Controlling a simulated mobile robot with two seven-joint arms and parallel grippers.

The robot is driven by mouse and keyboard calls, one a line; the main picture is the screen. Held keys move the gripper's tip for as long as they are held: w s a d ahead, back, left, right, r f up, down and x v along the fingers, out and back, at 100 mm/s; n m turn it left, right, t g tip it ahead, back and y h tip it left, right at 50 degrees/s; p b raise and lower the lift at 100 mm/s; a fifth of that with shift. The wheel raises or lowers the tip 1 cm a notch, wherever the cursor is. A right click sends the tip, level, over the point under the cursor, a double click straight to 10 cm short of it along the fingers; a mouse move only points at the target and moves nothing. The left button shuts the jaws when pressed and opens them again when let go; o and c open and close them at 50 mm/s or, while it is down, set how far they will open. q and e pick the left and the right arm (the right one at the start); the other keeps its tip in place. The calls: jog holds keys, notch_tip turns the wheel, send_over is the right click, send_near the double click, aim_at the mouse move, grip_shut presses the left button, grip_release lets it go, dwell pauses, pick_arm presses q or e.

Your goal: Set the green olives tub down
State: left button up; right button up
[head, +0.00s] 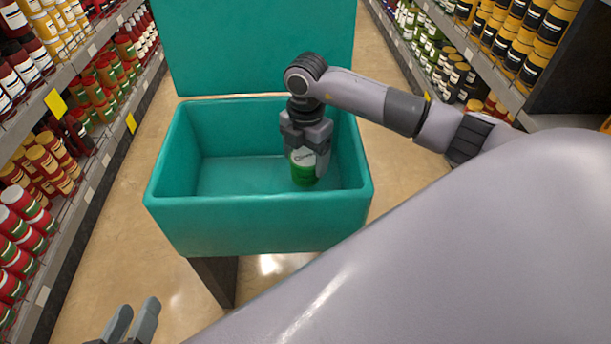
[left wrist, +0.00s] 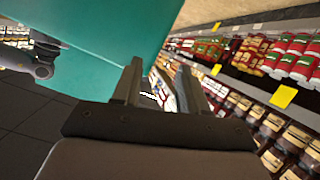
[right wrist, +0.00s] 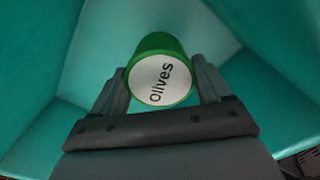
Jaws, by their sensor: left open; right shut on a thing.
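The green olives tub (head: 304,168) has a white lid and is inside the teal bin, toward its right side. In the right wrist view the tub (right wrist: 161,78) shows its lid lettered "Olives". My right gripper (head: 307,160) reaches down into the bin and is shut on the tub, one finger on each side; it also shows in the right wrist view (right wrist: 162,88). I cannot tell whether the tub's base touches the bin floor. My left gripper (head: 134,318) is open and empty, low at the left, outside the bin; its fingers show in the left wrist view (left wrist: 165,85).
The teal bin (head: 255,225) stands on a dark leg, with its raised lid (head: 255,45) behind. Its left part inside is empty. Shelves of jars line the left (head: 80,120) and right (head: 480,50) sides. The floor (head: 150,200) between is clear.

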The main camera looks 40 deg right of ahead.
aim_at(306, 174)
notch_tip(306, 174, down, 5)
jog(key=shift+f+b, duration=0.15)
jog(key=shift+b, duration=0.85)
jog(key=shift+f, duration=0.15)
pick_arm(q)
jog(key=shift+f, duration=0.15)
pick_arm(e)
jog(key=shift+f, duration=0.1)
jog(key=o, duration=1.2)
